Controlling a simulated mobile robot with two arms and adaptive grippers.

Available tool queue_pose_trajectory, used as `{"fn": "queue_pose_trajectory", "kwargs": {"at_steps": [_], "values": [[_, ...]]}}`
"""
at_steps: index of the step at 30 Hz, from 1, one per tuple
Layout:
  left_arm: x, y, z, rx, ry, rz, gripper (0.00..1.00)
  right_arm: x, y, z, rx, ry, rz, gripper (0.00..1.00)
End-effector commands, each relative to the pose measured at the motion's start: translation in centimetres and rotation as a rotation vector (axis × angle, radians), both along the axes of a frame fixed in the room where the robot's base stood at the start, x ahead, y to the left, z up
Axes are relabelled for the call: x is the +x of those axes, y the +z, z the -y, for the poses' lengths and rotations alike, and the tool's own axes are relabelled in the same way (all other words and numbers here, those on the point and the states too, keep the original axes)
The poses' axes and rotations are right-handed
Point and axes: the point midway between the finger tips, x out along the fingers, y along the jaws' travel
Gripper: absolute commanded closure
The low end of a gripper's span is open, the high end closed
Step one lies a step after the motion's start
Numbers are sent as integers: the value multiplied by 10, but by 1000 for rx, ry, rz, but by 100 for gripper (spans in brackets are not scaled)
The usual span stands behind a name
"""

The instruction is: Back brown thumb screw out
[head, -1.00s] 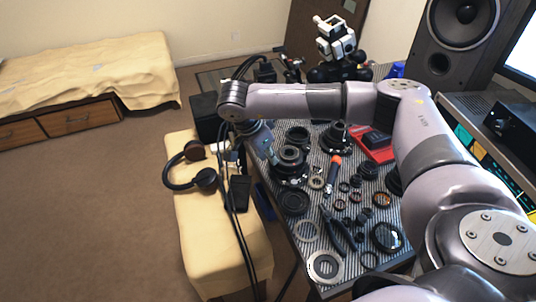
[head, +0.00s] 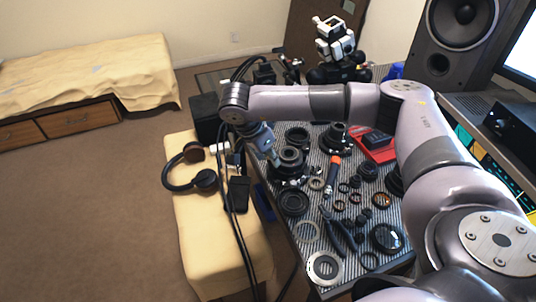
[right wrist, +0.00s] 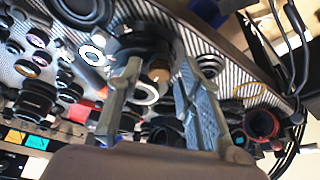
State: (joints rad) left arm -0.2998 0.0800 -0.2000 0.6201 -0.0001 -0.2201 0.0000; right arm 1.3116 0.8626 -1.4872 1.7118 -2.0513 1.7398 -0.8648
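My right gripper (head: 273,158) reaches down from the horizontal forearm to the left side of a black lens assembly (head: 291,157) on the table. In the right wrist view the two fingers of the gripper (right wrist: 160,108) are spread apart. A small brown knob, which looks like the brown thumb screw (right wrist: 159,73), shows between and beyond the fingers, at the dark lens assembly (right wrist: 140,42). A pale ring shows just below it. I cannot tell whether either finger touches the screw. In the head view the screw is not distinguishable. My left gripper is not in view.
The striped table mat (head: 308,207) is crowded with lens rings, pliers (head: 340,232) and an orange-handled screwdriver (head: 333,174). Black cables hang by the table's left edge. A padded bench (head: 196,238) with headphones (head: 190,178) stands at left.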

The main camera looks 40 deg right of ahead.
Motion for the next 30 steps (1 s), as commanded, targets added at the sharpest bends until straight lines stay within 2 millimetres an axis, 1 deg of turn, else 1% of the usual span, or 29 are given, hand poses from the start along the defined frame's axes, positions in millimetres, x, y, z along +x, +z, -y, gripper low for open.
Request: {"fn": "queue_pose_trajectory", "kwargs": {"at_steps": [10, 14, 17, 24, 27, 30], "values": [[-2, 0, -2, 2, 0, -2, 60, 0, 1, 0, 0, 0, 0, 60], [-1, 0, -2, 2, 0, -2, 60, 1, 10, -4, 1, 2, 4, 60], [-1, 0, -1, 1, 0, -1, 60, 0, 25, -11, 1, 2, 4, 60], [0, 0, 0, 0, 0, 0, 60, -3, 74, -31, 1, 2, 4, 60], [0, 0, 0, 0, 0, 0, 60, -4, 90, -38, 1, 2, 2, 60], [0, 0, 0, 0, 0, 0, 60, -5, 101, -42, 0, 0, 3, 60]]}}
